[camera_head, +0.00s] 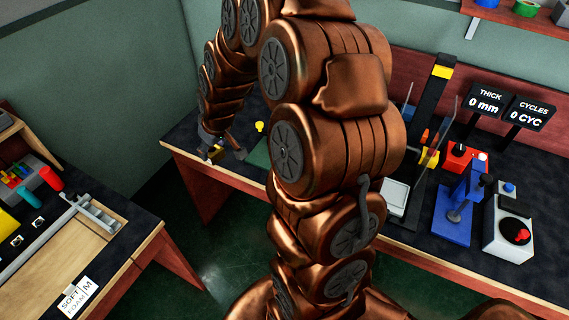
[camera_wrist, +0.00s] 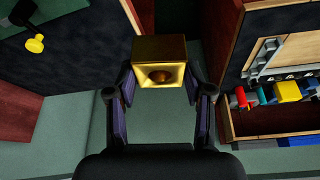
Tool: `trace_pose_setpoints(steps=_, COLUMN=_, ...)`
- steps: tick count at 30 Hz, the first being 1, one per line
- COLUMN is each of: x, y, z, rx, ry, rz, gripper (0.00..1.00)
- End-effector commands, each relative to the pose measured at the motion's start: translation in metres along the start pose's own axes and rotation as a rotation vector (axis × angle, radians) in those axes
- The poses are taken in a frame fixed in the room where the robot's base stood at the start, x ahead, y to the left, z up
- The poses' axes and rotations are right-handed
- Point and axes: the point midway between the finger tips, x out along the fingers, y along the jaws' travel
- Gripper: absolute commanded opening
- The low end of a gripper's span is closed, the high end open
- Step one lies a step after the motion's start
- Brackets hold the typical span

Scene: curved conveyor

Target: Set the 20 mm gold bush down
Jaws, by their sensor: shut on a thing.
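The gold bush (camera_wrist: 160,48) is a square gold block with a round hole in the face toward the wrist camera. My gripper (camera_wrist: 161,80) is shut on it, with one dark finger on each side. In the wrist view the bush shows against the gap between two benches, and its height cannot be told. In the head view my gripper (camera_head: 221,148) is by the front left end of the dark-topped bench (camera_head: 185,140). Only a small gold patch of the bush (camera_head: 215,151) shows there.
A yellow knob-like piece (camera_head: 260,127) stands on the dark bench near a green patch (camera_head: 258,154). A blue press (camera_head: 457,210) and display signs (camera_head: 487,103) stand at the right. A second bench (camera_head: 130,225) with a rail is at the left. My arm hides the middle.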

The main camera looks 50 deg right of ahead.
Motion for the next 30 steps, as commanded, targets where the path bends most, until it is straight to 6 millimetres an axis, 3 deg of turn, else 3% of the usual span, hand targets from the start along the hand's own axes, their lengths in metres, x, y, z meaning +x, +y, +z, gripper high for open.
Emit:
trace_pose_setpoints(steps=1, x=0.015, y=0.014, z=0.017, rx=0.001, ry=0.002, rz=-0.004, gripper=0.02)
trace_pose_setpoints(steps=9, x=0.036, y=0.069, z=0.082, rx=-0.071, ry=0.002, rz=-0.031, gripper=0.02)
trace_pose_setpoints(steps=18, x=0.051, y=0.108, z=0.144, rx=-0.154, ry=0.004, rz=-0.062, gripper=0.02)
trace_pose_setpoints(steps=24, x=0.051, y=0.117, z=0.162, rx=-0.184, ry=0.0, rz=-0.076, gripper=0.02)
trace_pose_setpoints(steps=30, x=0.053, y=0.129, z=0.158, rx=-0.191, ry=-0.001, rz=-0.08, gripper=0.02)
